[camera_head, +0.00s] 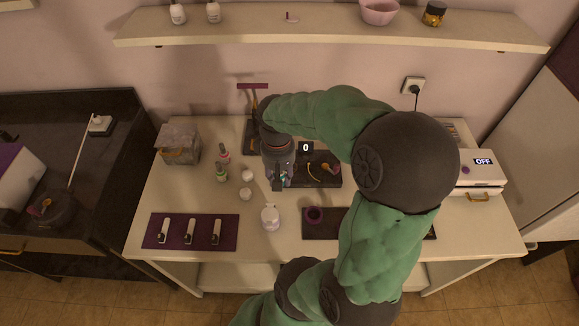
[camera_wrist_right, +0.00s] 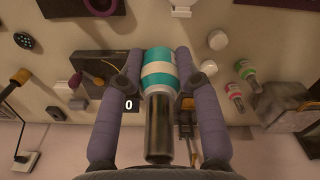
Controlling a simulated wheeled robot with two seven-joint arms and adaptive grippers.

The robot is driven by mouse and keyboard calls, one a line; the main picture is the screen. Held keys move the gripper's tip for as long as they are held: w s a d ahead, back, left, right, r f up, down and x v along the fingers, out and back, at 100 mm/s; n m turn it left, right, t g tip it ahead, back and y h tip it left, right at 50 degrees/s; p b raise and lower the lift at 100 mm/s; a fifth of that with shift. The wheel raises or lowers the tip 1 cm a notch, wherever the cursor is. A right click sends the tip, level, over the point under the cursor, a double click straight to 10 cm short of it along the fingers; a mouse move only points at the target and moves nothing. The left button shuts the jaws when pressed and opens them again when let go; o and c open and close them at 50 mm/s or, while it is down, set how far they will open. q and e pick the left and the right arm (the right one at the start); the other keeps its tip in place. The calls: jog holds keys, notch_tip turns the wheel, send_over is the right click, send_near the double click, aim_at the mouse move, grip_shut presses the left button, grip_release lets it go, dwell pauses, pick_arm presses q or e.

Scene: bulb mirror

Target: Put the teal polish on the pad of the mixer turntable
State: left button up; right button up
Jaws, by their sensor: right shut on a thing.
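The teal polish (camera_wrist_right: 160,72), with a white band and a long dark cap, is between the fingers of my right gripper (camera_wrist_right: 157,88), which is shut on it. In the head view my right gripper (camera_head: 279,184) points down, with a little teal showing at its fingers, beside the left end of a black device (camera_head: 330,182) with a "0" display. This appears to be the mixer turntable; it also shows in the right wrist view (camera_wrist_right: 92,62). Its pad cannot be clearly made out. Whether the polish touches anything below is unclear. My left gripper is not in view.
Pink (camera_head: 222,150) and green (camera_head: 221,172) polishes and white jars (camera_head: 246,175) stand left of the gripper. A white pump bottle (camera_head: 270,217) stands in front. A purple mat (camera_head: 160,232) and dark tray (camera_head: 350,216) lie along the front. My right arm hides part of the table.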

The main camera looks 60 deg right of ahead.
jog(key=shift+s+d+r+m, duration=0.25)
jog(key=shift+s+d+m, duration=0.35)
jog(key=shift+s+m, duration=0.15)
jog(key=w+d+f+b, duration=0.1)
jog(key=d+f, duration=0.2)
jog(key=d, duration=0.1)
jog(key=w+d+f+b, duration=0.2)
jog(key=d+f, duration=0.1)
jog(key=d, duration=0.1)
jog(key=w+d+f+b, duration=0.2)
jog(key=d+f, duration=0.1)
jog(key=d, duration=0.1)
jog(key=shift+w, duration=0.2)
jog(key=shift+w+d+f, duration=0.15)
jog(key=shift+d+f, duration=0.1)
jog(key=shift+f, duration=0.05)
jog(key=shift+d+f+b, duration=0.2)
jog(key=shift+f+b, duration=0.45)
jog(key=shift+f, duration=1)
jog(key=shift+f, duration=0.2)
jog(key=o, duration=1.2)
jog(key=shift+c, duration=0.2)
